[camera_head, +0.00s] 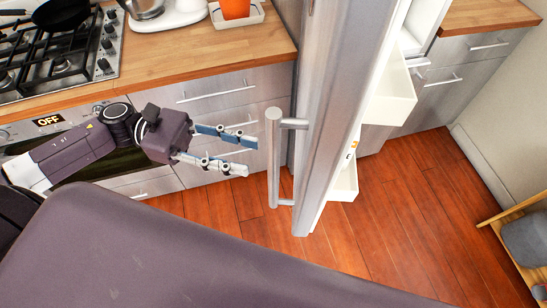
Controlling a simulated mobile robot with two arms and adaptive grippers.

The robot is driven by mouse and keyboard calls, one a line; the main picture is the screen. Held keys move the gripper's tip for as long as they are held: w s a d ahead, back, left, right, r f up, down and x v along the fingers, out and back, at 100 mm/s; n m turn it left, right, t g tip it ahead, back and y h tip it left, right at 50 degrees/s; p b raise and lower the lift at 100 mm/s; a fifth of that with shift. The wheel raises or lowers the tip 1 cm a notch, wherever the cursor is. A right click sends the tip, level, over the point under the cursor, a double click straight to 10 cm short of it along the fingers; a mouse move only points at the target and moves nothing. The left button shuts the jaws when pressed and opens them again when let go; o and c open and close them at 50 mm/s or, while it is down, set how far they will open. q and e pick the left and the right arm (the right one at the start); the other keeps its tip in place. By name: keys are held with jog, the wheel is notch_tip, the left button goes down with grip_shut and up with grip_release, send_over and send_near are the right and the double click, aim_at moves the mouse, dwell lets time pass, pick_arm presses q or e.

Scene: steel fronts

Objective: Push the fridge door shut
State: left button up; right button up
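The fridge door (335,90) stands open, swung out into the room, with its steel outer face toward the left and white shelves (391,95) showing on its inner side. Its vertical bar handle (273,160) is on the outer face, near the door's free edge. My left gripper (250,156) comes in from the left. Its two fingers are apart with nothing between them, and the tips point at the handle, a little left of it in the picture. I cannot tell whether they touch it. My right gripper is not in view.
An oven (50,121) sits below. The wood floor (400,215) right of the door is clear. A wooden stand (514,213) is at the far right.

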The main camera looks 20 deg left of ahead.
aim_at(273, 162)
pick_arm(q)
jog(key=shift+w+d+p, duration=0.15)
jog(key=shift+d+p, duration=1.05)
jog(key=shift+d, duration=2.15)
grip_shut()
